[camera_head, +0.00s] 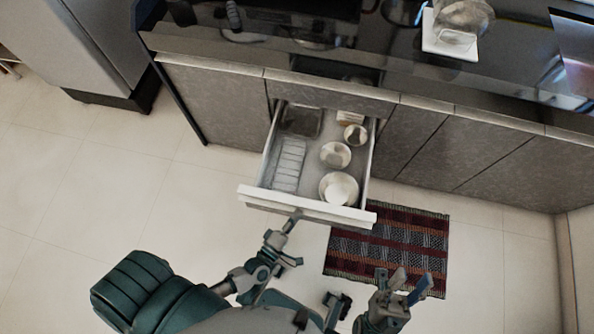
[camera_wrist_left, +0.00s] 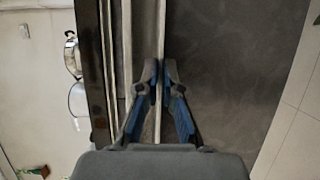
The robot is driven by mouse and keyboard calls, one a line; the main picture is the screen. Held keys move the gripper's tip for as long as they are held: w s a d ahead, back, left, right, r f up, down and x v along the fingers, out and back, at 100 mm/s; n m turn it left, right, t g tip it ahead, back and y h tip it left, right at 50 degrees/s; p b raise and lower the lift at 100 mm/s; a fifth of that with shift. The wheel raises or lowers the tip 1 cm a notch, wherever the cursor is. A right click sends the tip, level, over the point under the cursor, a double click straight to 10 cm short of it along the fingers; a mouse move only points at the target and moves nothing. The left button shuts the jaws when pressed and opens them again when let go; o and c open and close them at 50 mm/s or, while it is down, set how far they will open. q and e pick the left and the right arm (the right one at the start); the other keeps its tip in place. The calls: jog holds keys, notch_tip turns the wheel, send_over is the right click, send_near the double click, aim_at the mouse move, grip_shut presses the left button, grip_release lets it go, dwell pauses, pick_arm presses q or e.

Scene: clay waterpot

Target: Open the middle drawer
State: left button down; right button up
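The drawer (camera_head: 270,198) stands pulled out from the cabinet, with its contents showing from above. Its pale front panel is nearest me. My left gripper (camera_head: 296,218) is at this front, near its middle. In the left wrist view my left gripper's fingers (camera_wrist_left: 161,75) are close together, on either side of a thin pale edge (camera_wrist_left: 158,120) that runs between them. The exact contact at the tips is hard to see. My right gripper (camera_head: 412,283) is open and empty, its fingers spread, over the mat to the right and below the drawer.
Several bowls (camera_head: 336,155) and a segmented white tray (camera_head: 289,165) are in the drawer. A striped mat (camera_head: 425,235) lies on the floor. A dark countertop (camera_head: 330,55) runs above the cabinet, with a white stand (camera_head: 447,40) on it. Floor at left is clear.

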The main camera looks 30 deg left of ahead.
pick_arm(q)
jog(key=shift+s+f, duration=0.15)
jog(key=shift+f, duration=0.05)
jog(key=c, duration=1.3)
grip_release()
jog(key=shift+r, duration=0.1)
jog(key=s, duration=0.4)
jog(key=s+a, duration=0.1)
jog(key=s, duration=0.6)
jog(key=shift+s+a, duration=0.15)
jog(key=shift+s, duration=0.25)
